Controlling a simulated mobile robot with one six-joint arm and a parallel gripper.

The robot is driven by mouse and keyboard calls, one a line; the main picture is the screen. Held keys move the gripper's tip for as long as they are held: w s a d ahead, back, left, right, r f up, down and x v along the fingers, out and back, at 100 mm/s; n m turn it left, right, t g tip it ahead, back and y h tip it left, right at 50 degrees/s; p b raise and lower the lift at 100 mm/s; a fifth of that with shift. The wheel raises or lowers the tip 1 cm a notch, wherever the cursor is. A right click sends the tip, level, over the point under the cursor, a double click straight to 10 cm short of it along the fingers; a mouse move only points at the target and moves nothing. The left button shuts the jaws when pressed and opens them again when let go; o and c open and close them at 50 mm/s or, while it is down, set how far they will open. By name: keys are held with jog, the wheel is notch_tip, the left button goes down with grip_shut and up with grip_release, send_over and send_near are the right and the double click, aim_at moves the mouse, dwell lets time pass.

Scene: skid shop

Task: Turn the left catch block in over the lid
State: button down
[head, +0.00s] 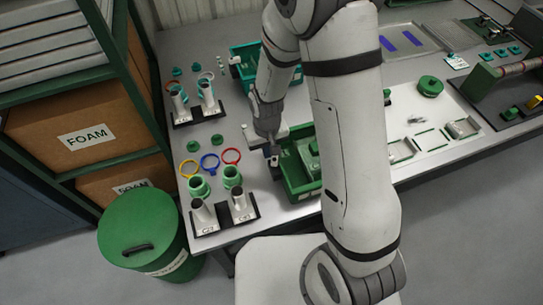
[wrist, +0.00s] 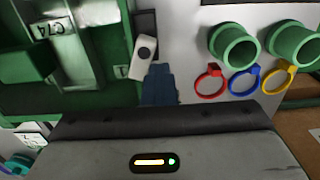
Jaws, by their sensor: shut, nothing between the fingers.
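A pale catch block (wrist: 143,58) with a round dark pivot shows in the wrist view. It sits just beside the rim of a green crate (wrist: 88,75), lying roughly along that rim, slightly tilted. My gripper (wrist: 158,84) has its blue-grey fingers together and empty, close beside the block's lower end; I cannot tell whether they touch it. In the head view my gripper (head: 270,146) points down at the left side of the green crate (head: 297,186). The block is too small there to make out clearly. I cannot make out a separate lid for certain.
Red, blue and yellow rings (wrist: 243,82) and green cups (wrist: 233,45) lie to the right in the wrist view. Two metal tubes in a black rack (head: 224,213) stand at the bench's front left. A teal crate (head: 245,62) is behind.

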jog(key=shift+s+d+b, duration=0.15)
jog(key=shift+d+b, duration=0.15)
jog(key=shift+d, duration=0.45)
dwell(0.5)
jog(key=shift+r+p, duration=2.35)
jog(key=shift+r, duration=1.2)
jog(key=s+d+r+m+t, duration=0.1)
jog(key=d+r, duration=0.2)
jog(key=r, duration=0.4)
jog(key=s+d+r+t, duration=0.1)
jog(key=s+d+r, duration=0.15)
jog(key=r, duration=0.45)
jog(key=s+d+r+m+t, duration=0.1)
jog(key=s+d+r+m, duration=0.1)
jog(key=s+d+r, duration=0.4)
jog(key=s+r, duration=0.3)
jog(key=shift+s+b, duration=0.25)
jog(key=shift+b, duration=0.05)
